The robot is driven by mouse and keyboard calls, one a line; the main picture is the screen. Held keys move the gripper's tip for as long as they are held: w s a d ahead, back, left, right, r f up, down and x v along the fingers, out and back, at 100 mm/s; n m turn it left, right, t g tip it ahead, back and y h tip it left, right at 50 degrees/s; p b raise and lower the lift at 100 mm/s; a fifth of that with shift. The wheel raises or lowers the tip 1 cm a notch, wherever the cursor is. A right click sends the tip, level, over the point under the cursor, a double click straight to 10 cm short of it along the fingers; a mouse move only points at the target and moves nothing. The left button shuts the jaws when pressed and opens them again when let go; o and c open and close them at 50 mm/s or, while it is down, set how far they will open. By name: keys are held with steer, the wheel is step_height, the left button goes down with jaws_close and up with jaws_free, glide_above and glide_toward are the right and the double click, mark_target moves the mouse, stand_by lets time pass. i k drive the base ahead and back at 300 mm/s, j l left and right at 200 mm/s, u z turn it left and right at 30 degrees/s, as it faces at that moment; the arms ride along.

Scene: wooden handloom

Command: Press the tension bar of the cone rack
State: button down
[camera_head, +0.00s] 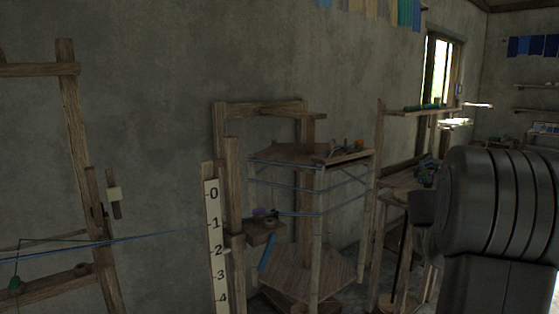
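At the left stands a wooden frame (70,110) that appears to be the cone rack, cut off by the picture's edge. A thin pale bar (55,240) crosses the frame lower down; I cannot tell which of these is the tension bar. My dark ribbed arm fills the lower right, far from the rack. My gripper's fingers do not show.
A post with a numbered white scale (216,240) stands in the middle. Behind it is a wooden warping frame (310,270) wound with blue thread. A blue thread (150,238) stretches from the left frame toward the post. Shelves (425,110) stand right.

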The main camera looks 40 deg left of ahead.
mark_target(90, 172)
steer(key=k, duration=0.3)
steer(key=u, duration=2.5)
steer(key=i+j, duration=1.05)
